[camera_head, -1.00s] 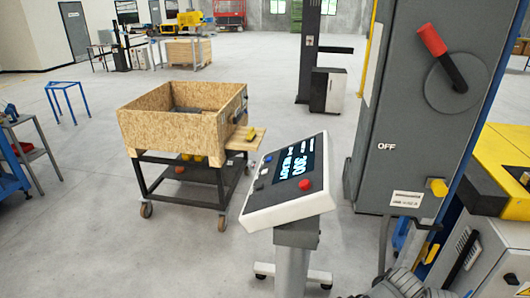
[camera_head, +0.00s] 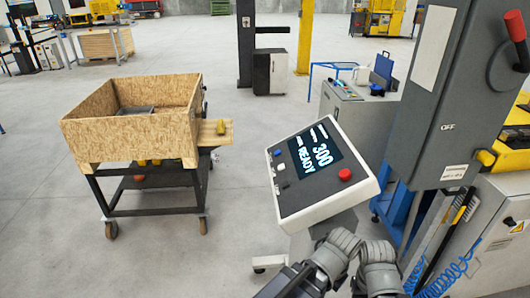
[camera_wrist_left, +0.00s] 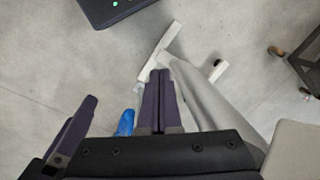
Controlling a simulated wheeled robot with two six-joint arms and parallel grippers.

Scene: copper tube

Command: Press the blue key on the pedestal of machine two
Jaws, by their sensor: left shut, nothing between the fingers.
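The pedestal's slanted panel (camera_head: 299,200) stands right of centre in the head view. Its screen (camera_head: 314,152) reads 300 and READY. The small blue key (camera_head: 277,152) is at the panel's left edge, with other small keys below it. A red button (camera_head: 344,174) is at the lower right. My left gripper (camera_wrist_left: 160,75) is shut and empty, apart from the panel. The blue key cannot be made out there.
A wooden bin on a black wheeled cart (camera_head: 125,139) stands at the left. A tall grey machine cabinet (camera_head: 437,95) with a red lever (camera_head: 515,27) is on the right. A grey cabinet with tools (camera_head: 355,117) stands behind the panel. Open floor lies between cart and pedestal.

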